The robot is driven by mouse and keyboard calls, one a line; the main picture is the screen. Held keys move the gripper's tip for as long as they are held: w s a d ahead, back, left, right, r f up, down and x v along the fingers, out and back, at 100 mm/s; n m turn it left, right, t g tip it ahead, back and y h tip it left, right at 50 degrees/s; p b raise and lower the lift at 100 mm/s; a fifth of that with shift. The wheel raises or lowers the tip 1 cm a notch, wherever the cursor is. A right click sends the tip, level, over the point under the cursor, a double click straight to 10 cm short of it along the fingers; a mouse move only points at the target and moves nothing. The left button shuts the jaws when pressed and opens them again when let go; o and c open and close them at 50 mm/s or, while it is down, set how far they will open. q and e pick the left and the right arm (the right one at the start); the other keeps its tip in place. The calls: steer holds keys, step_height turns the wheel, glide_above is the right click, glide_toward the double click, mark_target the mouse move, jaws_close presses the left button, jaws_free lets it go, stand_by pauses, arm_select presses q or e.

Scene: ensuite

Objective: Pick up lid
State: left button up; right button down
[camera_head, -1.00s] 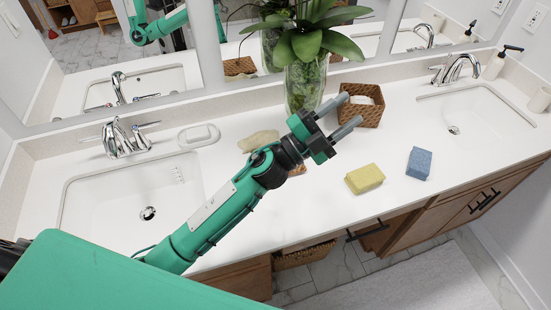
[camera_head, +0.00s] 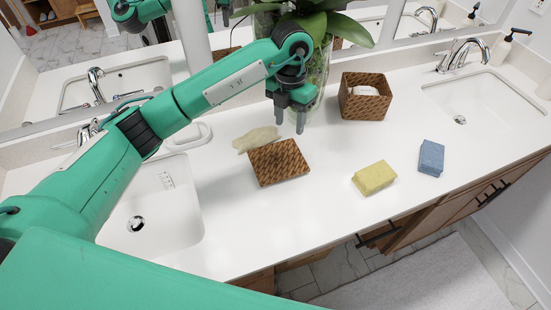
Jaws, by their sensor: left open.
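The lid (camera_head: 279,163) is a flat, brown woven square lying on the white counter, between the left sink and the yellow sponge. The woven basket (camera_head: 364,100), of the same brown weave, stands open to its right with something white inside. My left gripper (camera_head: 289,121) is open and empty, its two fingers pointing down. In the picture it is just above the far edge of the lid and appears apart from it, in front of the glass vase. My right gripper is not in view.
A pale cloth-like piece (camera_head: 257,139) lies beside the lid's far left corner. A glass vase with a plant (camera_head: 318,75) stands behind my gripper. A yellow sponge (camera_head: 374,178) and a blue sponge (camera_head: 431,158) lie to the right. The counter between lid and yellow sponge is clear.

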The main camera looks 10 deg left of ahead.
arm_select(q)
steer(key=a, duration=0.1)
steer(key=y+p, duration=0.1)
steer(key=p, duration=0.1)
glide_above(278, 155)
steer(key=f, duration=0.7)
steer(key=shift+w+d+f, duration=0.1)
steer(key=shift+d+f, duration=0.1)
steer(key=shift+f, duration=0.15)
steer(key=shift+f+p, duration=0.55)
steer(key=shift+p, duration=0.1)
step_height(278, 155, down, 3)
steer(key=shift+a+f+p, duration=0.15)
steer(key=shift+f+p, duration=0.05)
steer(key=shift+p, duration=0.55)
steer(key=shift+f, duration=0.4)
steer(key=shift+c, duration=0.5)
jaws_close()
